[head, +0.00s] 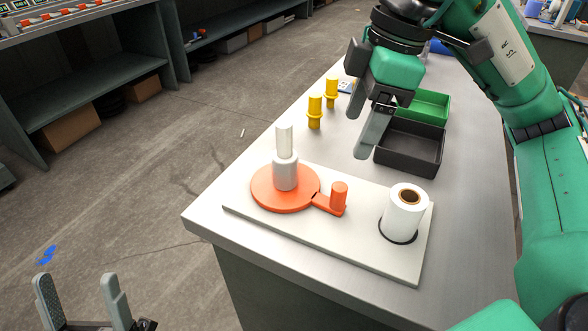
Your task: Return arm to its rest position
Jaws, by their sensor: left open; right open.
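My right arm (500,60) is green and reaches in from the right over the grey table. Its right gripper (360,105) is open and empty, above the table beside the dark tray, with its fingers apart. My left gripper (78,285) shows at the bottom left, off the table and over the floor; its two grey fingers are apart and empty. The rest of the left arm is out of view. An orange round plate (265,200) with an orange knob (338,196) sits on a pale board. A grey-white bottle (285,172) with a narrow top stands upright on it.
A white roll (404,212) stands at the right of the pale board (330,242). A dark tray (425,147) and a green tray (430,108) lie behind. Yellow pegs (315,110) stand near the table's left edge. Shelves (85,80) stand across open floor.

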